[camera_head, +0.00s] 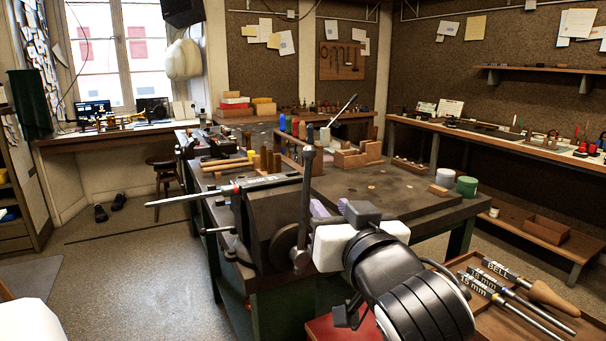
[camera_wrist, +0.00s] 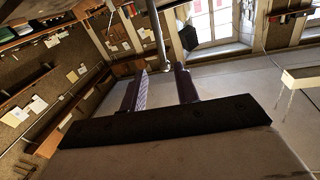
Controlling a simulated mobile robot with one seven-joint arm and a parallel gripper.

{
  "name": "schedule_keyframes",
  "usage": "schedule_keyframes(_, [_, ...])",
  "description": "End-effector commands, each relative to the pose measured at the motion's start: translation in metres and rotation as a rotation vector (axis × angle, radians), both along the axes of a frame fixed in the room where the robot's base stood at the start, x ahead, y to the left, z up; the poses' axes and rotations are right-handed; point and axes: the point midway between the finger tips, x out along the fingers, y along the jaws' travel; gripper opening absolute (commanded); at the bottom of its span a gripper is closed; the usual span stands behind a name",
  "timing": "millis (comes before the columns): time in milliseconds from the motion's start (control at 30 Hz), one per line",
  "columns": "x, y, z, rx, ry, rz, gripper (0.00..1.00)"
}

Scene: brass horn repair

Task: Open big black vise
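The big black vise (camera_head: 270,217) is mounted at the near corner of the dark workbench. Its steel handle bar (camera_head: 307,190) stands nearly upright on the side facing me. The bar also shows in the wrist view (camera_wrist: 157,35), its rounded end lying between or just beyond my fingertips. My gripper (camera_head: 331,207) is just right of the bar, with two purplish fingers. In the wrist view my gripper (camera_wrist: 161,70) is open with a clear gap between its fingers. I cannot tell whether either finger touches the bar.
The workbench (camera_head: 390,205) holds wooden blocks (camera_head: 358,154), wood-handled tools (camera_head: 228,163) and jars (camera_head: 466,186). A tray (camera_head: 485,318) with labelled rods stands at the lower right. The floor (camera_head: 120,265) left of the bench is mostly clear.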

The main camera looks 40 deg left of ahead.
Motion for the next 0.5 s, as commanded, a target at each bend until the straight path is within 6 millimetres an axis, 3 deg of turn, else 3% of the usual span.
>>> schedule_keyframes(367, [0.014,0.02,0.006,-0.001,0.007,0.001,0.31])
schedule_keyframes(500, [0.027,0.041,0.001,-0.002,0.004,0.002,0.31])
